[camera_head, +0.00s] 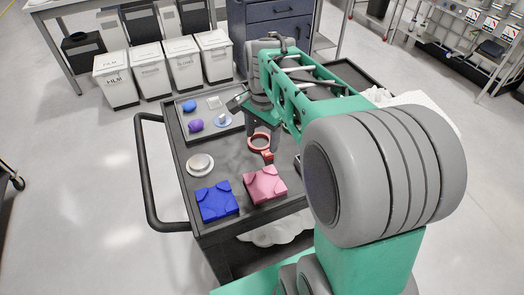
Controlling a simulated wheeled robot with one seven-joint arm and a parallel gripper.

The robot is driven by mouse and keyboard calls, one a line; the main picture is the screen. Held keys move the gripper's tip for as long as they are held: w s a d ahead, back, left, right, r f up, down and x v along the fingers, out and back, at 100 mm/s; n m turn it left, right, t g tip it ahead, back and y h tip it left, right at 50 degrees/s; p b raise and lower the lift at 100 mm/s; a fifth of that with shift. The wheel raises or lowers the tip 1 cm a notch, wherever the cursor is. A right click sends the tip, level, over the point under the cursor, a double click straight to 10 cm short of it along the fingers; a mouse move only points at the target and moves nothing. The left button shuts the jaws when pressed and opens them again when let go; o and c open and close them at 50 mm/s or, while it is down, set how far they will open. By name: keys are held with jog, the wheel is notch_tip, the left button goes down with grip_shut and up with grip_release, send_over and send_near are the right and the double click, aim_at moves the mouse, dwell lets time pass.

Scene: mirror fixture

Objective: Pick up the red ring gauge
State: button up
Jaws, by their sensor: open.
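The red ring gauge (267,156) lies on the dark top of the cart (228,160), with its round end away from me and its short handle toward me. My gripper (263,132) points down over the far side of the ring. Its dark fingers are apart, with nothing seen between them. I cannot tell how high the fingertips are above the cart or whether they touch the ring. My arm covers the right part of the cart.
A blue fixture block (217,202) and a pink one (264,185) sit at the cart's near edge. A round metal-and-white piece (200,164) lies left of the ring. A grey tray (184,125) behind holds small blue and purple pieces. A black handle (148,185) projects left.

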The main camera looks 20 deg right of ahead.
aim_at(267, 149)
jog(key=w+d+f+m, duration=0.2)
jog(key=w+d+f+m+g, duration=0.1)
jog(key=f+m, duration=0.1)
jog(key=m, duration=0.1)
jog(key=shift+w+d+f+b, duration=0.15)
jog(key=shift+w+d+b, duration=0.15)
jog(key=shift+w+d, duration=0.05)
jog(key=f, duration=0.3)
jog(key=f+p, duration=0.1)
jog(key=f, duration=0.2)
jog(key=shift+w+a+f, duration=0.1)
jog(key=shift+w+f, duration=0.1)
jog(key=shift+f, duration=0.2)
jog(key=c, duration=1.4)
jog(key=shift+r, duration=0.1)
